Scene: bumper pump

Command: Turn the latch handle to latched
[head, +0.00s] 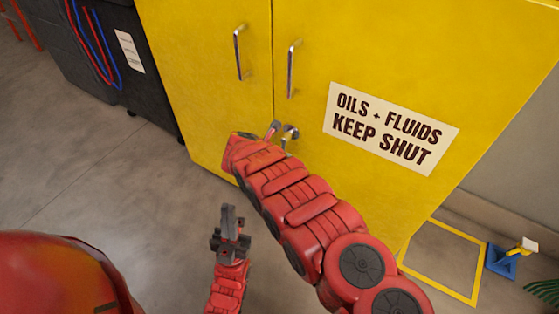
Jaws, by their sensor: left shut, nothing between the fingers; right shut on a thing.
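The yellow cabinet (200,75) has two closed doors that meet at a vertical seam. The small metal latch handle (290,133) sits low near the seam, below the two pull handles. My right arm reaches up to it, and my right gripper (274,129) is shut on the latch handle. The red wrist hides most of the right fingers and part of the latch, so the handle's exact angle is hard to tell. My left gripper (229,213) is shut and empty, apart from the cabinet, in front of its lower left part above the floor.
Two silver pull handles (238,53) (291,69) stick out above the latch. A sign (391,128) is on the right door. A dark cart (90,60) with red and blue cables stands at left. A yellow floor outline (454,292) and blue object (502,261) are at right.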

